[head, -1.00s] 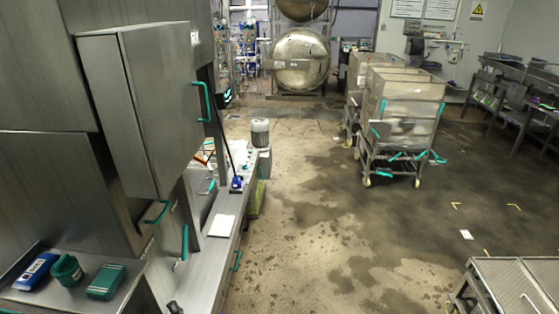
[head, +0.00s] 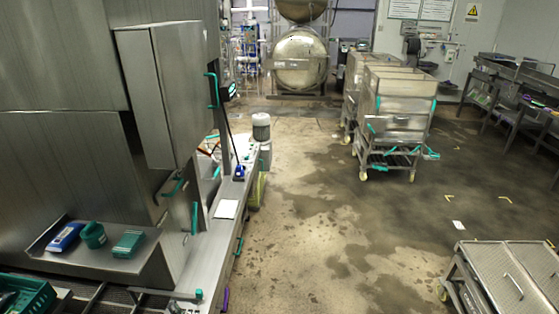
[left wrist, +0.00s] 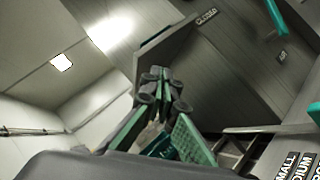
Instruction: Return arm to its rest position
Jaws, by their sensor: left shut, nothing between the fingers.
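My left gripper (left wrist: 155,75) shows in the left wrist view. Its dark fingertips are together with nothing between them, and its long finger links run down to the dark wrist body at the bottom edge. It is in the air, with a steel panel marked CLOSED behind it. I cannot make out the left gripper clearly in the head view. My right gripper is in neither current view.
A steel cabinet (head: 65,165) with a protruding box (head: 165,95) fills the left. A shelf (head: 60,262) holds a blue item, a green cup and a green block. A green crate (head: 35,294) sits bottom left. Wheeled carts (head: 400,105) stand right; the middle floor (head: 320,220) is clear.

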